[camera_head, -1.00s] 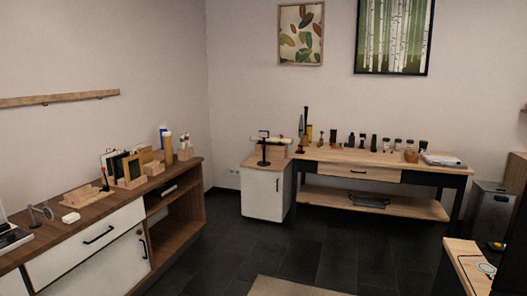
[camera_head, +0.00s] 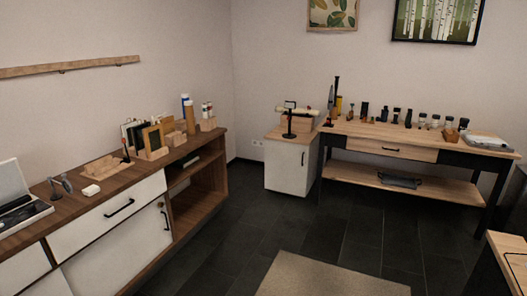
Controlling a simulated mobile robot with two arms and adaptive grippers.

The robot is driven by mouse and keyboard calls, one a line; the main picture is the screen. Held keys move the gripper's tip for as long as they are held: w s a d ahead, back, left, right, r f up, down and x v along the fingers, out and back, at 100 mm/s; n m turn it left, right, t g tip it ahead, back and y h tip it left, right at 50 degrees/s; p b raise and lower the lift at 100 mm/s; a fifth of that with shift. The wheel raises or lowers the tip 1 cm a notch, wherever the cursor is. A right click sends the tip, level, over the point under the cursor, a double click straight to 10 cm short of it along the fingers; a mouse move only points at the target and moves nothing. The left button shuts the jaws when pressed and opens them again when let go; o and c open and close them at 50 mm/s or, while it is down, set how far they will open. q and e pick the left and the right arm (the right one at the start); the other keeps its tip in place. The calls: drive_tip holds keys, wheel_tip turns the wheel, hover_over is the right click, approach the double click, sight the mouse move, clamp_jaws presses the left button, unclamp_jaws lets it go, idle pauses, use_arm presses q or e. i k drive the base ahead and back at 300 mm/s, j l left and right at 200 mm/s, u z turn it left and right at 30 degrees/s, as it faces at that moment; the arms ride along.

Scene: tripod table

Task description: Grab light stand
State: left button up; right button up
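A small black stand (camera_head: 289,122) with a round base, a thin upright post and a pale horizontal bar at its top stands on the small white cabinet (camera_head: 287,167) in the far corner. It may be the light stand, but it is too small to be sure. A wooden box sits close behind it. Neither of my grippers shows in the head view.
A long sideboard (camera_head: 86,208) with several small objects runs along the left wall. A wooden workbench (camera_head: 389,142) with bottles stands at the back right. A table corner (camera_head: 509,250) juts in at lower right. Dark floor and a beige rug (camera_head: 325,278) lie between.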

sight(289, 136)
drive_tip(key=i, duration=4.35)
drive_tip(key=i+u, duration=0.1)
drive_tip(key=i, duration=0.7)
drive_tip(key=i+l+u, duration=0.1)
drive_tip(key=i, duration=0.65)
drive_tip(key=l, duration=0.1)
